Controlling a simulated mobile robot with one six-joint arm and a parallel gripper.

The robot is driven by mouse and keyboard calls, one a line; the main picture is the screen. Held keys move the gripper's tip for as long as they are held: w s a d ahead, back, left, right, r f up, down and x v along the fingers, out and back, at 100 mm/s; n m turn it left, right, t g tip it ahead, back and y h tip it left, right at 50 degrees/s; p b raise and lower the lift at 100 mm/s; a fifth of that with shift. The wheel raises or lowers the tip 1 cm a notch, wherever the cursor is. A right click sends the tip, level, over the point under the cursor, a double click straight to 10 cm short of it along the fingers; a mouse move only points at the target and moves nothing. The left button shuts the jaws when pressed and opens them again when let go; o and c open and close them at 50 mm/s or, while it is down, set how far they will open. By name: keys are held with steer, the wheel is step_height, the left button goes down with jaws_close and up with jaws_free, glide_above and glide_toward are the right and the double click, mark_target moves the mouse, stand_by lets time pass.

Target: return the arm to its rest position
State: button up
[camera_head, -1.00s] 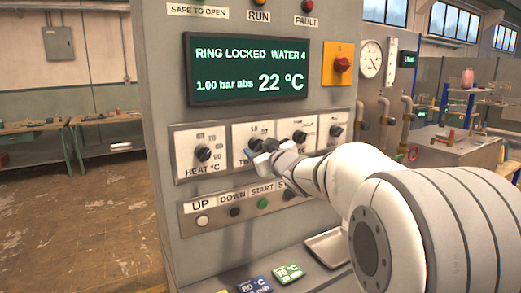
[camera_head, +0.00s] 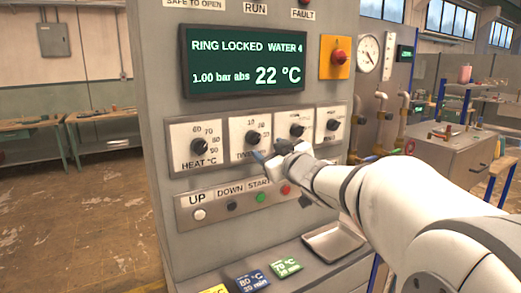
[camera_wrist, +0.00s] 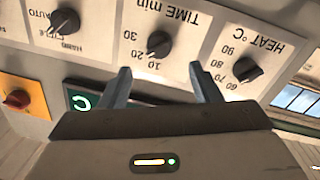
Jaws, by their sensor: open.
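My gripper (camera_head: 275,160) is in front of the control panel (camera_head: 160,140), just below and right of the TIME knob (camera_head: 253,137). In the wrist view my gripper (camera_wrist: 161,80) shows two blue-grey fingers spread apart with nothing between them. The TIME knob (camera_wrist: 158,44) is beyond the fingertips and apart from them. The HEAT knob (camera_wrist: 248,69) is beyond the finger at the right of that view. My white arm (camera_head: 400,200) reaches in from the lower right and hides part of the panel's lower right.
The display (camera_head: 245,62) reads RING LOCKED, WATER 4, 1.00 bar abs, 22 °C. A button strip (camera_head: 245,200) and a metal tray (camera_head: 333,241) are below the knobs. Coloured cards (camera_head: 253,281) lie on the ledge. Pipes (camera_head: 380,125) and a gauge stand at right. Open floor is at left.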

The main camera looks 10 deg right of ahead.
steer(key=s+d+f+m+g+h, duration=0.4)
steer(key=s+f+m+g+h, duration=0.25)
steer(key=s+f, duration=0.6)
steer(key=s+a+f+g+y, duration=0.1)
steer(key=s+a+f+g, duration=0.2)
steer(key=s+f, duration=0.3)
steer(key=s+a+f+g+y, duration=0.1)
steer(key=s+a+f+g, duration=0.2)
steer(key=s, duration=0.8)
step_height(320, 180, down, 3)
steer(key=shift+s+r+g, duration=0.1)
steer(key=shift+s+g, duration=0.05)
steer(key=shift+g, duration=0.8)
